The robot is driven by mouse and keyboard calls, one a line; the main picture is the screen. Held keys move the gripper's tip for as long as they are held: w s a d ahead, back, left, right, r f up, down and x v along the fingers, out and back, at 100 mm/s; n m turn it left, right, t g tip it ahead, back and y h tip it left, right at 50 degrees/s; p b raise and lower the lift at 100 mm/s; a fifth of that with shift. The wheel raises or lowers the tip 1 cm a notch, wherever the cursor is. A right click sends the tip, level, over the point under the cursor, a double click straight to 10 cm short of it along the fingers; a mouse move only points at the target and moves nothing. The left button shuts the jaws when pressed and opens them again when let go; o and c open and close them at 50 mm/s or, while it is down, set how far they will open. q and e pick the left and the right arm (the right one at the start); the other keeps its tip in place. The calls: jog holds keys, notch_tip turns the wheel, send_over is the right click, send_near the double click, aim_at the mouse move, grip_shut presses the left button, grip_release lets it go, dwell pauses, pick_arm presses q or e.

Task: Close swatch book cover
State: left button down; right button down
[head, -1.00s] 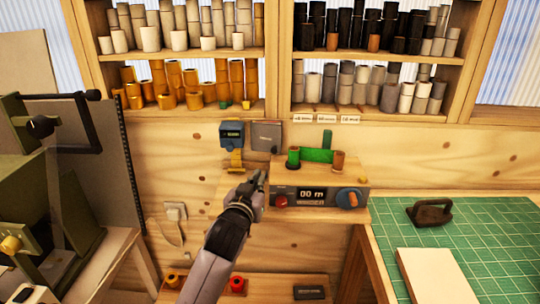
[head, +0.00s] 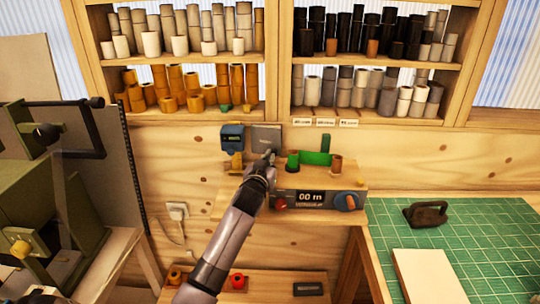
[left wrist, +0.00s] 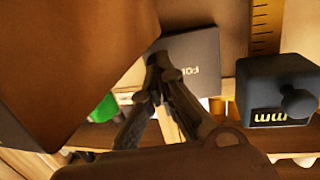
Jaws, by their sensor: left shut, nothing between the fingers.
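The swatch book's dark grey cover (head: 266,137) stands upright near the wooden wall, behind the shelf with the metering box. It also shows in the left wrist view as a dark grey panel with pale lettering (left wrist: 203,62). My left gripper (head: 269,156) is shut and empty, with its fingertips just in front of the cover's lower part. In the left wrist view the fingertips (left wrist: 158,58) overlap the cover's edge; I cannot tell whether they touch it. The rest of the book is mostly hidden behind my gripper. My right gripper is not in view.
A blue gauge (head: 232,136) stands left of the cover, and close by in the left wrist view (left wrist: 278,92). A green cutting mat (head: 490,235) lies at right.

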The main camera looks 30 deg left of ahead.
pick_arm(q)
jog(key=shift+w+a, duration=0.15)
jog(key=shift+w, duration=0.3)
jog(key=shift+w+d+b, duration=0.2)
jog(key=shift+w+b, duration=0.3)
jog(key=shift+w, duration=0.5)
